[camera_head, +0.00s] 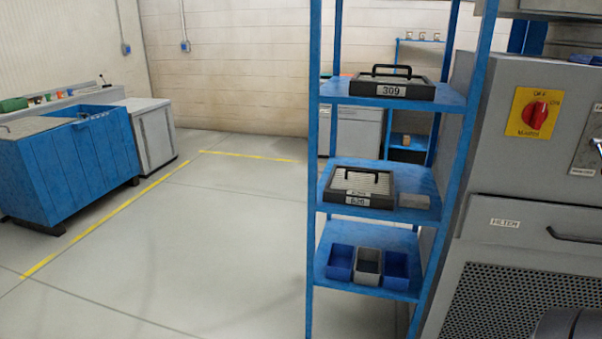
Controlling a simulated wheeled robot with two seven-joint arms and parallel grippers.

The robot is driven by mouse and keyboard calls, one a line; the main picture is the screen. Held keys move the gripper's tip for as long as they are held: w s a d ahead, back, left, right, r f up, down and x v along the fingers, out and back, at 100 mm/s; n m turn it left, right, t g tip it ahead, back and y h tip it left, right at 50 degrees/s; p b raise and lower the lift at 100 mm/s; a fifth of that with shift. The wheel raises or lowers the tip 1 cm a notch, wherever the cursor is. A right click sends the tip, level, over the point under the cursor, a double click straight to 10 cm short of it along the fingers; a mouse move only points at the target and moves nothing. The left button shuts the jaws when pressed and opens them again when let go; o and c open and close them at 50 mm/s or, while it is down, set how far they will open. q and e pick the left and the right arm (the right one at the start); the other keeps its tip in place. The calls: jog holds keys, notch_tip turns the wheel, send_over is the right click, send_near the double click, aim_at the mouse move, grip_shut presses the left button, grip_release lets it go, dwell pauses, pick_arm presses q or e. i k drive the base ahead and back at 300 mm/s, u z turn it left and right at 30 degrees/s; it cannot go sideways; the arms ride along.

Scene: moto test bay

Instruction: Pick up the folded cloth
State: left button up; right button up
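A small flat grey block-like item (413,201) lies on the middle shelf of the blue rack, to the right of a dark case. It may be the folded cloth, but it is too small to tell. No other thing in view is clearly a folded cloth. Neither of my grippers shows in the head view.
The blue rack (314,190) holds dark handled cases (392,90) on its upper and middle shelves, and bins (341,262) on its lower shelf. A grey machine cabinet (500,235) stands close on the right. A blue bench (70,172) stands left. The floor (190,240) between is clear.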

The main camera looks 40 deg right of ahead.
aim_at(416, 201)
jog(key=z, duration=0.75)
jog(key=i, duration=2)
jog(key=z, duration=1)
